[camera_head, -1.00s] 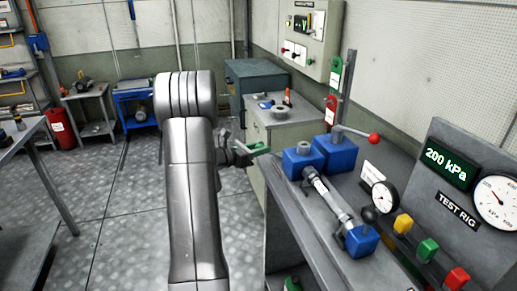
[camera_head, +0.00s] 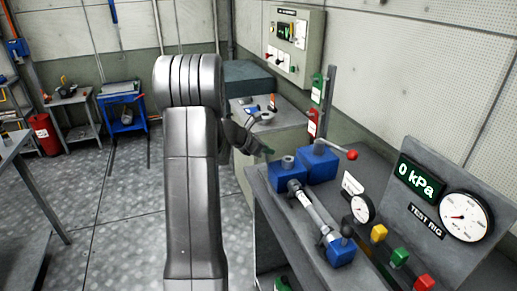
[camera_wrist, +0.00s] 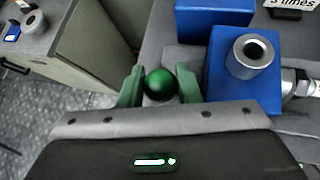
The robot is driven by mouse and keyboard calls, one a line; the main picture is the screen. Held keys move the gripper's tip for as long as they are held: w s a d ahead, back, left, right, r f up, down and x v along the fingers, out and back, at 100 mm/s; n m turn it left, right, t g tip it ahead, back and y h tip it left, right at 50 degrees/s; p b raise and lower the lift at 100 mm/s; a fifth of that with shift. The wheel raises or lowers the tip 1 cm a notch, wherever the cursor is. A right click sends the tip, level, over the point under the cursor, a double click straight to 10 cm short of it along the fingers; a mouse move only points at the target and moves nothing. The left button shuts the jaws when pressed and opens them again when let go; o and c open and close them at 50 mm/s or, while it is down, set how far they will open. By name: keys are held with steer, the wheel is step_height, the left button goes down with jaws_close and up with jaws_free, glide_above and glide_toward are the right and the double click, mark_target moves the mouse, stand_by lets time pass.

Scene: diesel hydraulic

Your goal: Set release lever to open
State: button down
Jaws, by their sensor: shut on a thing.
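A glossy green ball knob (camera_wrist: 160,84) sits between the green fingers of my gripper (camera_wrist: 160,88) in the wrist view. The fingers are shut on it, one on each side. A short grey part shows just below the ball; the rest of what carries it is hidden by my gripper. The knob is left of the near blue block (camera_wrist: 243,72). In the head view my gripper (camera_head: 266,151) is partly hidden behind my arm, near the left blue block (camera_head: 287,174). Another lever with a red ball (camera_head: 352,154) and a black knob (camera_head: 346,230) stand on the rig.
The test rig display (camera_head: 418,180) reads 0 kPa, beside a round gauge (camera_head: 465,217). Yellow, green and red buttons (camera_head: 399,257) line the front. A small gauge (camera_head: 362,208) stands beside the clamped cylinder (camera_head: 312,211). A grey cabinet (camera_head: 270,128) stands behind. Floor at left is open.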

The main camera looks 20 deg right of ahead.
steer(key=shift+s+d+r, duration=0.1)
steer(key=shift+d, duration=1)
steer(key=c, duration=1.1)
jaws_free()
steer(key=shift+d, duration=0.1)
steer(key=shift+b, duration=0.3)
steer(key=shift+a+r, duration=0.2)
steer(key=shift+a, duration=0.2)
steer(key=b+v, duration=0.1)
steer(key=v, duration=1.2)
steer(key=shift+f, duration=0.1)
